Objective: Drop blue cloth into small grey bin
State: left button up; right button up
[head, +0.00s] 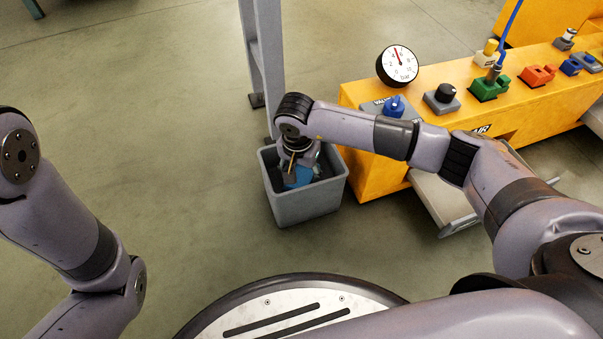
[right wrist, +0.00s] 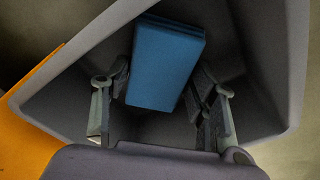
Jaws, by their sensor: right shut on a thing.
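The small grey bin (head: 311,206) stands on the floor against the left end of the yellow bench. My right gripper (head: 299,170) reaches down inside it and is shut on the blue cloth (head: 300,178). In the right wrist view, the cloth (right wrist: 165,62) is a folded blue block between the two fingers of the gripper (right wrist: 162,82), within the walls of the bin (right wrist: 272,50). I cannot tell whether the cloth touches the bin floor. My left arm is at the left of the head view; its gripper is out of frame.
The yellow bench (head: 362,172) carries a dial gauge (head: 398,65), a blue valve knob (head: 394,106), a black knob (head: 446,93) and several coloured fittings. A grey post (head: 266,60) stands behind the bin. A grey drawer or tray (head: 437,205) juts from the bench. Floor left of the bin is clear.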

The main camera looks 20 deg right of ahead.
aim_at(299, 178)
jog(key=shift+f, duration=0.15)
jog(key=o, duration=1.1)
jog(key=r+p, duration=0.3)
jog(key=r, duration=0.1)
jog(key=r+p, duration=0.2)
jog(key=r, duration=0.2)
jog(key=s+a+r+p, duration=0.1)
jog(key=r+p, duration=0.2)
jog(key=r, duration=0.1)
jog(key=shift+r+p, duration=0.15)
jog(key=shift+p, duration=0.15)
